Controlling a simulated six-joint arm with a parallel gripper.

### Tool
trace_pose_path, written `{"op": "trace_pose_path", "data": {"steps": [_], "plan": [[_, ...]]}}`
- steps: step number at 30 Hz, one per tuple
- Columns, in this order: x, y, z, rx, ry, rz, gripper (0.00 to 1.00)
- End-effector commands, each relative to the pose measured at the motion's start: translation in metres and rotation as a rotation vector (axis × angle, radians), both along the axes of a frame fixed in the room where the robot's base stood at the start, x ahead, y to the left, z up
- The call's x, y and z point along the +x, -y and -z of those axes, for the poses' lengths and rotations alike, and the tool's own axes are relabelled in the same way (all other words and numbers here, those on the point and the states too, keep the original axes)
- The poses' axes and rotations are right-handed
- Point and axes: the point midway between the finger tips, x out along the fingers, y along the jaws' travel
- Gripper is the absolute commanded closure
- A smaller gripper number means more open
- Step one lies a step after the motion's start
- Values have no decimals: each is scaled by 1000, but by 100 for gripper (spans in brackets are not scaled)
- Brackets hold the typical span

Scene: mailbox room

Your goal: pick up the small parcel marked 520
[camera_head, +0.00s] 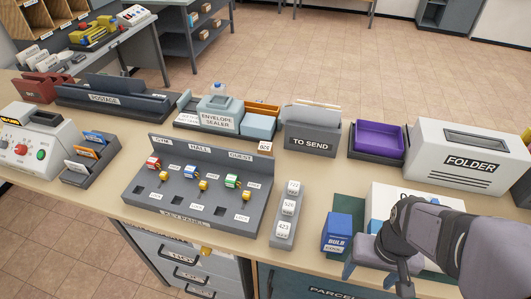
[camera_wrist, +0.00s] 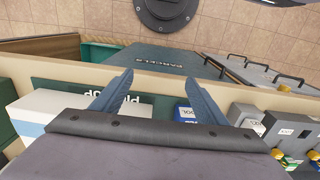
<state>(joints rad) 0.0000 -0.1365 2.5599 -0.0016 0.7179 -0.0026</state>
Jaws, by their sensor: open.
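Three small white blocks stand in a narrow grey rack (camera_head: 276,243), left of the blue box. The middle block (camera_head: 289,207) has a tiny mark that seems to read 520. The blocks before and behind it bear other numbers. I cannot tell whether these blocks are parcels. My gripper (camera_head: 376,276) is at the front right of the counter, right of the rack. In the wrist view my gripper (camera_wrist: 158,80) has its two blue-grey fingers spread apart, with nothing held between them. It points down over the counter's front edge and the cabinet marked PARCELS (camera_wrist: 165,57).
A blue box (camera_head: 338,233) and a white box (camera_head: 390,194) stand on a green mat (camera_head: 349,202) near my gripper. A grey key panel (camera_head: 180,207) stands left of the rack. The TO SEND box (camera_head: 312,140), purple tray (camera_head: 377,138) and FOLDER machine (camera_head: 470,158) stand behind.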

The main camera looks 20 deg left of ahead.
Motion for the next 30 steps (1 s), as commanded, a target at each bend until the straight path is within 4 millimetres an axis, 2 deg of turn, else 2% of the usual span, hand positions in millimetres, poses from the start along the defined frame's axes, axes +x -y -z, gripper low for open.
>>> {"op": "trace_pose_path", "data": {"steps": [12, 14, 25, 30], "plan": [[0, 0, 0, 0, 0, 0, 33], [0, 0, 0, 0, 0, 0, 47], [0, 0, -2, 0, 1, 0, 48], [2, 0, -18, 0, 6, 0, 48]]}}
